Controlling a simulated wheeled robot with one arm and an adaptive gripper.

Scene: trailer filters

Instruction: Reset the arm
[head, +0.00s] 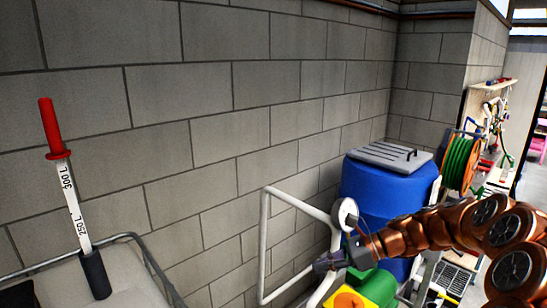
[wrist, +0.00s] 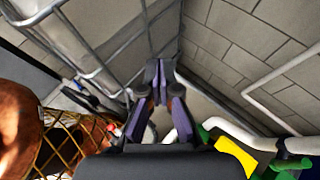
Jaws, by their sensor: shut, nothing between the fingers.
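My copper-coloured arm reaches in from the right side of the head view. Nothing touches the fingertips that I can see.
A blue barrel (head: 388,190) with a grey lid stands behind my arm. A white pipe frame (head: 265,235) stands along the block wall. A tank with a red-topped gauge (head: 72,200) is at left. A green hose reel (head: 459,162) is at right.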

